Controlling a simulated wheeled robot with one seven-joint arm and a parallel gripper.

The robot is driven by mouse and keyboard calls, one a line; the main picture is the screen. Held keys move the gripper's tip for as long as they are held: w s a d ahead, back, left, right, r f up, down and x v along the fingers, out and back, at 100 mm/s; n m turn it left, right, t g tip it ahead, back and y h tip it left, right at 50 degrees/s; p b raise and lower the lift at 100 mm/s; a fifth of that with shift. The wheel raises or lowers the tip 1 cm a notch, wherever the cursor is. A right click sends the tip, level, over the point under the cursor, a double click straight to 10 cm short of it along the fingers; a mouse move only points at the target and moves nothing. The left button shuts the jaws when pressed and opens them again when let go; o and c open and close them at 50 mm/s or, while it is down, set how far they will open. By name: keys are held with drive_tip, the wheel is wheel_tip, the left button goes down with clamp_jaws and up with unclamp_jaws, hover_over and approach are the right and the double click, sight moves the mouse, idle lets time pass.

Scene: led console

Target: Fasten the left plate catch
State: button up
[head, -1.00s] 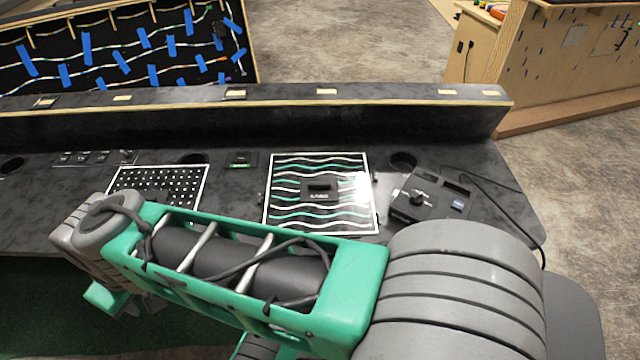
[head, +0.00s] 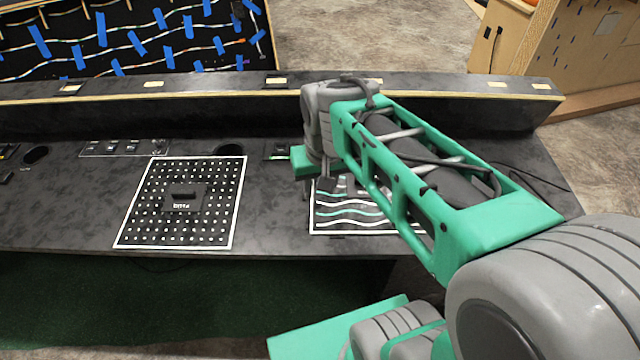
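The left plate (head: 144,218) is a white-bordered black panel with rows of white dots, lying on the dark console. A raised dark block (head: 184,196) with pale lettering sits at its middle. I cannot make out a separate catch at its edges. The right plate (head: 345,219), with wavy white and green lines, is partly covered by my arm. My gripper (head: 316,188) points down over the right plate's upper left corner, to the right of the left plate. Its fingers are small and dark here; I cannot tell their opening or whether they touch the plate.
A raised ledge (head: 200,115) runs along the console's back. A panel with blue tape (head: 130,40) stands beyond. The surface left of the left plate is mostly clear.

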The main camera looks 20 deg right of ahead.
drive_tip(key=w+f+m+g, duration=0.2)
drive_tip(key=w+f, duration=0.7)
drive_tip(key=w, duration=0.5)
drive_tip(key=shift+m, duration=0.3)
drive_tip(key=f, duration=0.7)
drive_tip(key=shift+w+d+f, duration=0.1)
drive_tip(key=shift+w+f, duration=0.05)
drive_tip(key=shift+w, duration=0.05)
drive_tip(key=shift+f, duration=0.4)
clamp_jaws()
